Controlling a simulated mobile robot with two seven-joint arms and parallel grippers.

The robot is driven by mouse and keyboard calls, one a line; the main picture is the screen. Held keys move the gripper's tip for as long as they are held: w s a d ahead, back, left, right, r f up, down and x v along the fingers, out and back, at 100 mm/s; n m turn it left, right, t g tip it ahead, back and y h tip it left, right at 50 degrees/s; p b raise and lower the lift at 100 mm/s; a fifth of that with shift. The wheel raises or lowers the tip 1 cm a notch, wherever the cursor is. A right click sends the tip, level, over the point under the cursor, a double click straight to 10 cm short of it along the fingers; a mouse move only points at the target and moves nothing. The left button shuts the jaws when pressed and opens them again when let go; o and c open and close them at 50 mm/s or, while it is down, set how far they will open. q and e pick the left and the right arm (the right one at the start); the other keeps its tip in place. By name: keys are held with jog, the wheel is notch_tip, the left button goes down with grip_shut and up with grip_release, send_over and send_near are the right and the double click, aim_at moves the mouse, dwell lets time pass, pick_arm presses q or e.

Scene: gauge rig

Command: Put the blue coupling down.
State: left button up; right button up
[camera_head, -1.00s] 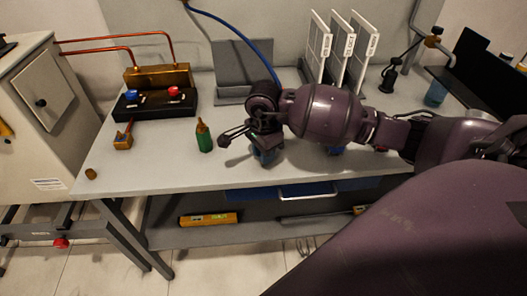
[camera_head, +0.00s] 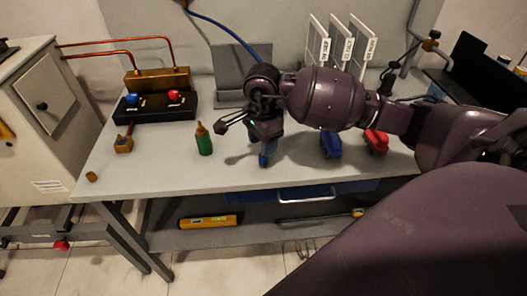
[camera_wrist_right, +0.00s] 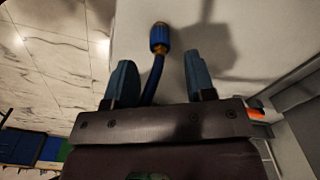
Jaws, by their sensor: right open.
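The blue coupling (camera_head: 263,161) is on the bench top just below my right gripper (camera_head: 267,145). In the right wrist view the coupling (camera_wrist_right: 160,38) has a brass part and a blue hose (camera_wrist_right: 153,80) running back between my fingers. My right gripper (camera_wrist_right: 158,62) is open there, with the coupling beyond its fingertips and a finger on each side of the hose. The coupling looks apart from both fingers. The right arm hides much of the hose in the head view. My left gripper is out of view.
A green bottle (camera_head: 204,140) stands left of the gripper. A black block with red and blue knobs (camera_head: 155,105) is at back left. A blue item (camera_head: 330,145) and a red item (camera_head: 376,140) lie to the right. White panels (camera_head: 335,45) stand behind. The front-left bench is mostly clear.

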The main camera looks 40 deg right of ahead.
notch_tip(320, 180, up, 7)
dwell(0.3)
dwell(0.5)
